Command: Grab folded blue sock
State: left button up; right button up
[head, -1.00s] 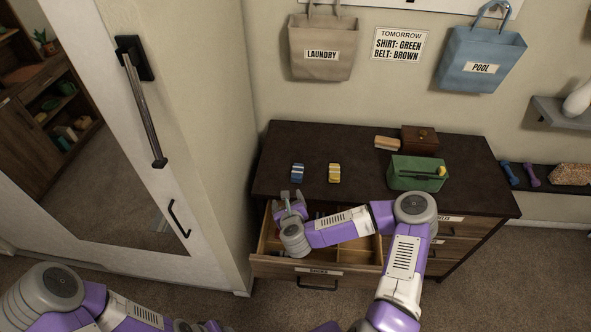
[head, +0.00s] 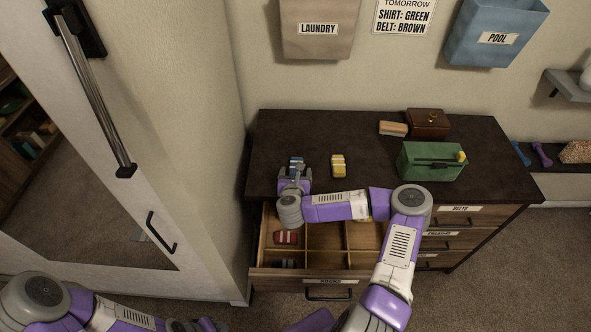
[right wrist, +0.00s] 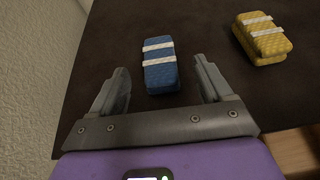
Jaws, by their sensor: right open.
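The folded blue sock (right wrist: 160,74), with two white bands, lies on the dark dresser top. In the head view the blue sock (head: 296,160) is partly hidden behind my right gripper (head: 294,174). In the right wrist view my right gripper (right wrist: 159,88) is open, with a finger on either side of the sock's near part. Gaps show between the fingers and the sock. My left gripper is not clearly in view; only my left arm shows at the lower left.
A yellow folded sock (head: 338,166) lies to the right on the dresser top (head: 375,165). A green box (head: 432,162), a brown box (head: 428,123) and a brush-like block (head: 393,128) stand further right. The divided drawer (head: 330,259) below is open, holding a red folded item (head: 286,237).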

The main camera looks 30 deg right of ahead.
jog(key=b+x, duration=0.1)
jog(key=x, duration=0.4)
jog(key=shift+w+f, duration=0.2)
jog(key=shift+w, duration=0.05)
jog(key=c, duration=1)
